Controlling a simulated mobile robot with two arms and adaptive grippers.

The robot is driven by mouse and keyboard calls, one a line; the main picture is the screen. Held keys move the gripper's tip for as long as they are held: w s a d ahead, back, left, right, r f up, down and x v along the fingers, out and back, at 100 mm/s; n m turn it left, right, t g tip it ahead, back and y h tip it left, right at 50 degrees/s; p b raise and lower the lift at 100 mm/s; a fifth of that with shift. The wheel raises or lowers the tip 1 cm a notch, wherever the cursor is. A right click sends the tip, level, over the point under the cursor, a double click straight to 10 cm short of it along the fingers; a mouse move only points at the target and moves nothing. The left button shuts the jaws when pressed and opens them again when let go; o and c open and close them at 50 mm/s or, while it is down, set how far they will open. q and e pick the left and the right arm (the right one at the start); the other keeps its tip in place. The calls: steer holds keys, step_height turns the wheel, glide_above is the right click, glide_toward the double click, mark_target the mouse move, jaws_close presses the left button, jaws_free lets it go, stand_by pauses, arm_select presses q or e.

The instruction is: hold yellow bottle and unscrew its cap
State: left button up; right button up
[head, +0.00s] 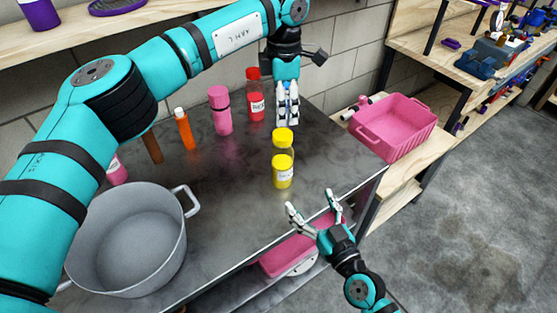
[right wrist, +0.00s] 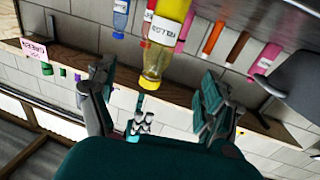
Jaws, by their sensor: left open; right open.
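The yellow bottle (head: 283,172) stands upright on the dark metal table, with its yellow cap (head: 282,136) on top and a white label. My left gripper (head: 288,112) is open and empty, pointing down just behind and above the cap. My right gripper (head: 314,204) is open and empty, in front and to the right of the bottle, apart from it. In the right wrist view, which is turned over, the bottle (right wrist: 168,40) shows between the spread fingers with its cap (right wrist: 150,81) lower down. My left gripper (right wrist: 140,124) shows beyond the cap.
Behind stand a red bottle (head: 256,105), a pink bottle (head: 221,112) and an orange bottle (head: 185,130). A large grey pot (head: 175,262) is on the left. A pink crate (head: 405,150) sits on a wooden shelf at right. The table is clear around the yellow bottle.

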mark_target(282, 159)
steer(key=x, duration=1.6)
steer(key=shift+a, duration=0.1)
steer(key=shift+s, duration=0.1)
jaws_close()
